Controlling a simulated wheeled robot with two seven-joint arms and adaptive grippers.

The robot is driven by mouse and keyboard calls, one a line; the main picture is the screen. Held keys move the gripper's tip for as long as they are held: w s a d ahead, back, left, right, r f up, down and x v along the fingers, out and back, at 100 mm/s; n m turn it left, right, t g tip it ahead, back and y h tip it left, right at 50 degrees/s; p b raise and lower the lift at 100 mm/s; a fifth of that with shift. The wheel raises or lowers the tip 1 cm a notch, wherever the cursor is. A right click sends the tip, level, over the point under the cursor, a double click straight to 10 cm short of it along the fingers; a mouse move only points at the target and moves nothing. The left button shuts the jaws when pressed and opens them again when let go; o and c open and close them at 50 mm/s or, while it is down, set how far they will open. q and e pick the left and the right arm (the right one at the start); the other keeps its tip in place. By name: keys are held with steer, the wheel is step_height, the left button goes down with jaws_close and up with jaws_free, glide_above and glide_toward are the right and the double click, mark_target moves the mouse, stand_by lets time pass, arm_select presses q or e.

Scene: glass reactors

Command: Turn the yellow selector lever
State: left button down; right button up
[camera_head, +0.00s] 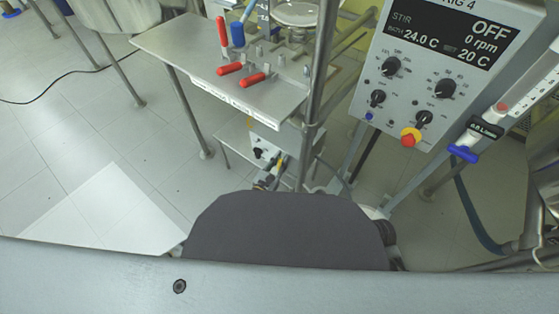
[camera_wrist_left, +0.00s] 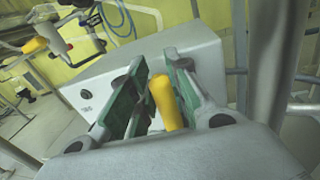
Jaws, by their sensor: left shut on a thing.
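The yellow selector lever (camera_wrist_left: 166,102) shows in the left wrist view as a rounded yellow handle between the fingers of my left gripper (camera_wrist_left: 152,97). The green-padded fingers are shut on it, one on each side. Its lower end is hidden behind the gripper body. In the head view my left gripper (camera_head: 268,180) is small and partly hidden, low beside a grey control box (camera_head: 268,138). The lever cannot be made out clearly there. My right gripper is not in view.
A steel bench (camera_head: 200,55) with red-handled valves (camera_head: 230,69) stands above and left of the box. A vertical steel post (camera_head: 318,90) rises close by. The stirrer panel (camera_head: 440,70) is at right. Another yellow handle (camera_wrist_left: 35,45) shows at left in the wrist view.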

mark_target(292, 160)
arm_select(q)
steer(key=shift+s+d+f+m+h+b, duration=0.15)
steer(key=shift+s+d+m+b, duration=0.2)
steer(key=shift+m, duration=0.35)
steer(key=shift+s+d+f+m+h+b, duration=0.15)
steer(key=shift+d+m, duration=0.25)
steer(key=shift+m, duration=0.3)
steer(key=shift+s+d+f+m+b, duration=0.15)
steer(key=shift+s+d+m+b, duration=0.2)
steer(key=shift+m, duration=0.35)
steer(key=shift+s+d+f+m, duration=0.1)
steer(key=shift+d+m, duration=0.2)
steer(key=shift+m, duration=0.2)
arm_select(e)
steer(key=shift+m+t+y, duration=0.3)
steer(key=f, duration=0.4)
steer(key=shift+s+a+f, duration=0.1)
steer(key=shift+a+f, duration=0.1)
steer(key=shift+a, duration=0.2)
arm_select(q)
steer(key=c, duration=1.3)
jaws_free()
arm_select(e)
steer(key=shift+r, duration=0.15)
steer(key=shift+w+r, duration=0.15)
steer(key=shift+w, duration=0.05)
arm_select(q)
steer(key=shift+r, duration=0.2)
